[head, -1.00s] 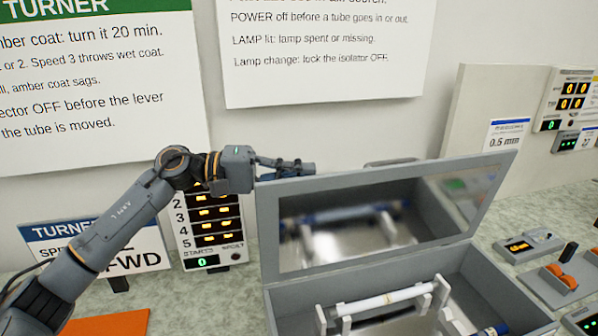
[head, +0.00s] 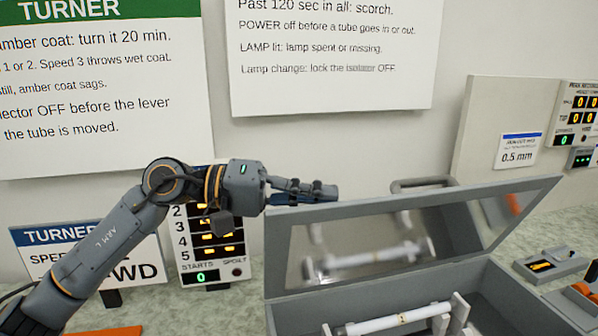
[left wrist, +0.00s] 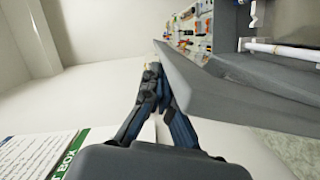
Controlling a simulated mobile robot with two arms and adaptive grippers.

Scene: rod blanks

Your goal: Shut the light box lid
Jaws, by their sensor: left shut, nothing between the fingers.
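The light box (head: 283,318) is grey and stands on the bench at the lower right. A white tube (head: 385,322) with a yellowish band lies on white supports inside the box. My right gripper is not in view.
A grey handle (head: 424,184) shows behind the lid. A counter panel (head: 207,245) and a turner sign (head: 80,262) stand left of the box. A small switch unit (head: 550,264) lies to the right. An orange item (head: 105,331) is at the lower left.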

